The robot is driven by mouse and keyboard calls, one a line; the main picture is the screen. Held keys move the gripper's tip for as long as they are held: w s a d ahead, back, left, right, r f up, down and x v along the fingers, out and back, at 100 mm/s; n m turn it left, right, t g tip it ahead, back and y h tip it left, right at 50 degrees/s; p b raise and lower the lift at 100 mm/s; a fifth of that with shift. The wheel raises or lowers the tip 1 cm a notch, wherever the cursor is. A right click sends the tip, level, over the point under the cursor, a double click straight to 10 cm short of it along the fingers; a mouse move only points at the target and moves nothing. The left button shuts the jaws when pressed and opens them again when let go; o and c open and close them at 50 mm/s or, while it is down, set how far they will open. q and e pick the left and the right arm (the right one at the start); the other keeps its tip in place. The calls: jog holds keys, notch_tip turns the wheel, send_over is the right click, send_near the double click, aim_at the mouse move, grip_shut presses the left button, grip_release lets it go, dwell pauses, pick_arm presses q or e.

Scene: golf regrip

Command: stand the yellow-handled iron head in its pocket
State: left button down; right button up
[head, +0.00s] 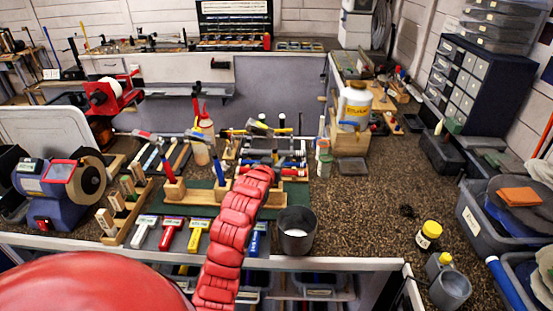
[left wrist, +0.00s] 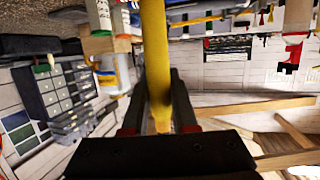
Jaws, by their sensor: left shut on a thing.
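My left gripper (left wrist: 157,103) is shut on the yellow handle (left wrist: 154,55), which runs upright between its two dark fingers in the left wrist view. In the head view my red arm hides most of that gripper and the handle. A metal club head (head: 259,127) shows just beyond the arm's end, above the bench; whether it belongs to the yellow handle is hard to tell. The wooden pocket rack (head: 192,197) lies on a green mat. A red-handled iron (head: 168,170) and a blue-handled iron (head: 219,174) stand in it. My arm hides its right part. My right gripper is not in view.
A dark cup (head: 296,232) stands right of my arm. The bench right of the cup is mostly clear.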

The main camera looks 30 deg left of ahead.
pick_arm(q)
jog(key=shift+b, duration=0.45)
dwell(1.3)
jog(key=shift+f+b, duration=0.95)
jog(key=shift+f, duration=0.6)
dwell(0.7)
jog(key=c, duration=0.6)
grip_release()
jog(key=shift+s, duration=0.1)
jog(key=shift+s+d, duration=0.1)
jog(key=shift+s, duration=0.1)
jog(key=p+v, duration=1)
jog(key=v, duration=0.7)
jog(key=shift+p, duration=0.3)
